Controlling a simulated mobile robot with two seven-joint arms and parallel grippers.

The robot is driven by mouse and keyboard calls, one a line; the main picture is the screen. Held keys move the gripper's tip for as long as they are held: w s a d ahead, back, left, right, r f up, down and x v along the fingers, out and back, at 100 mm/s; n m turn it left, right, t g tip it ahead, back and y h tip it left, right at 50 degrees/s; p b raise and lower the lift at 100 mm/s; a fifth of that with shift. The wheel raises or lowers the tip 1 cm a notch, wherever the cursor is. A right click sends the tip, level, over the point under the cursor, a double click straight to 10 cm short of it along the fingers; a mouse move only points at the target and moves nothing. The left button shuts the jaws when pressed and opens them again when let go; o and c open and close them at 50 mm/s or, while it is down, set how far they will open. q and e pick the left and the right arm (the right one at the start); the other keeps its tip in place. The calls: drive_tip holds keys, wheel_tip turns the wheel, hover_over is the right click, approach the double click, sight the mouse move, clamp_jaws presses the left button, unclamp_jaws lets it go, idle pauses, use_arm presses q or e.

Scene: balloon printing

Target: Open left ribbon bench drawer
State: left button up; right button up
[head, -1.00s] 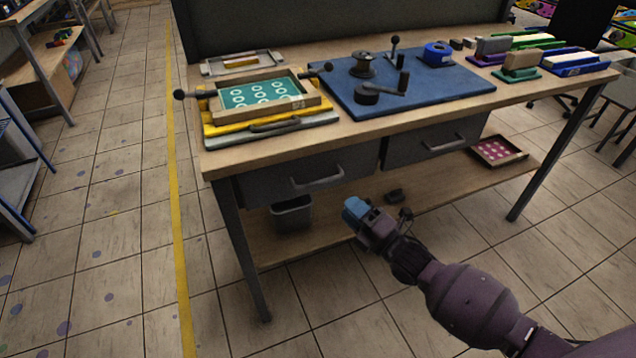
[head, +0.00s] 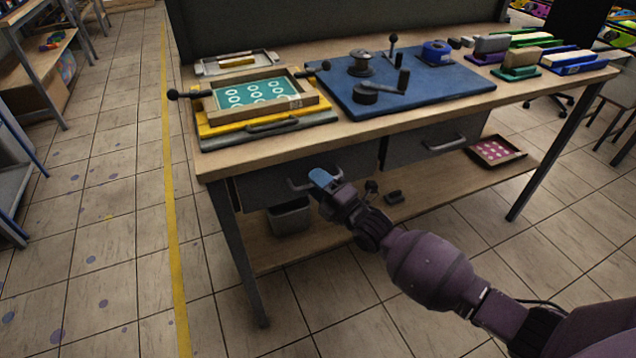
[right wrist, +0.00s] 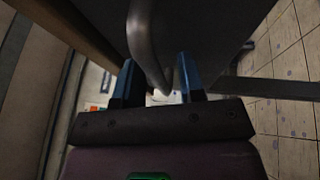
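The left bench drawer (head: 350,165) is a grey front under the wooden worktop, and it looks shut. Its metal bar handle (head: 298,184) is partly hidden behind my right gripper (head: 318,178). In the right wrist view the handle (right wrist: 143,40) runs down between the two blue fingertips of my right gripper (right wrist: 157,80), which stand apart on either side of it. I cannot tell whether a finger touches the handle. My left gripper is not in view.
The right drawer (head: 435,142) sits beside it. A screen frame (head: 262,122) and a blue mat (head: 430,95) lie on the bench (head: 215,160). A grey bin (head: 290,217) and a tray of pink pieces (head: 496,151) are on the lower shelf. Floor in front is clear.

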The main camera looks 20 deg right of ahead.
clamp_jaws()
use_arm(q)
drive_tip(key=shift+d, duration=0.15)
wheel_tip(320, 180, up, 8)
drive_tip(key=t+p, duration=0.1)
drive_tip(key=p, duration=0.9)
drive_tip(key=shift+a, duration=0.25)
use_arm(e)
drive_tip(key=s, duration=2.8)
drive_tip(key=shift+d, duration=0.45)
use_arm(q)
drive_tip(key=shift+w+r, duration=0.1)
use_arm(e)
drive_tip(key=shift+s, duration=0.1)
